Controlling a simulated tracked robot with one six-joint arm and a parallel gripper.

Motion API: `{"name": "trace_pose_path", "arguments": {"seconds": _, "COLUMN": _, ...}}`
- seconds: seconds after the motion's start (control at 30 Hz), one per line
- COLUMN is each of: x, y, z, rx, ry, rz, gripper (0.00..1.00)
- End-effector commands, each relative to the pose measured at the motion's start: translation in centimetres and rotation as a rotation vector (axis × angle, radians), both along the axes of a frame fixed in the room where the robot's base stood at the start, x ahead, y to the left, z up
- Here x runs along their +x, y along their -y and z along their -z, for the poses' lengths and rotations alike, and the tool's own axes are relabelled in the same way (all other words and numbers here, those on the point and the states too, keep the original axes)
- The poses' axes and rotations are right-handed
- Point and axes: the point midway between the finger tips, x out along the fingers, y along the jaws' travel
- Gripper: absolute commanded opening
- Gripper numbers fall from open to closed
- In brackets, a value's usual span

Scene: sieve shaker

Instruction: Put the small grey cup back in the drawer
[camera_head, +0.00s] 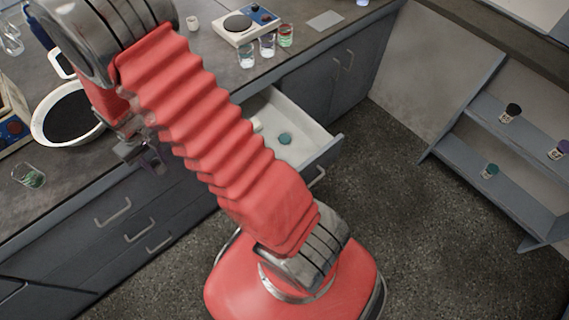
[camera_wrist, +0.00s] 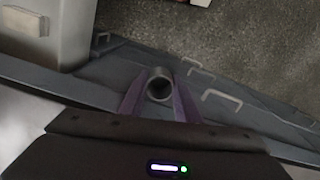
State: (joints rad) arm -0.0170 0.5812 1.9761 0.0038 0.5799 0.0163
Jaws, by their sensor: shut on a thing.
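The small grey cup (camera_wrist: 160,84) is between the two purple fingers of my gripper (camera_wrist: 158,96) in the wrist view, with its round opening facing the camera. My gripper is shut on it. In the head view my gripper (camera_head: 148,156) hangs at the counter's front edge, left of the open drawer; the cup cannot be made out there. The open drawer (camera_head: 312,134) is pale inside and holds a teal-lidded item (camera_head: 284,138) and a cream item (camera_head: 257,125). My red arm hides its left part. A pale wall at the upper left of the wrist view looks like the drawer's side (camera_wrist: 45,58).
On the counter are a white-rimmed bowl (camera_head: 38,126) of dark material, a glass (camera_head: 28,176) and a scale (camera_head: 246,22) with several small glasses (camera_head: 246,57) before it. Closed drawers with handles (camera_head: 113,211) lie below. A shelf (camera_head: 500,187) with small jars stands right; the floor between is clear.

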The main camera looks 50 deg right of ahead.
Motion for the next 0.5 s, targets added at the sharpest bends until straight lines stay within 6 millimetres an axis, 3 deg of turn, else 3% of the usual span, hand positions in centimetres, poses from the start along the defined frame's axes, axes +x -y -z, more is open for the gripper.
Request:
{"name": "trace_pose_path", "arguments": {"seconds": 0.13, "x": -0.3, "y": 1.1, "z": -0.1, "rx": 0.0, "ry": 0.0, "rz": 0.016, "gripper": 0.08}}
{"name": "trace_pose_path", "arguments": {"seconds": 0.23, "x": -0.8, "y": 3.0, "z": -0.2, "rx": 0.0, "ry": -0.001, "rz": 0.043, "gripper": 0.08}}
{"name": "trace_pose_path", "arguments": {"seconds": 0.5, "x": -4.1, "y": 10.9, "z": -0.7, "rx": 0.0, "ry": 0.0, "rz": 0.16, "gripper": 0.08}}
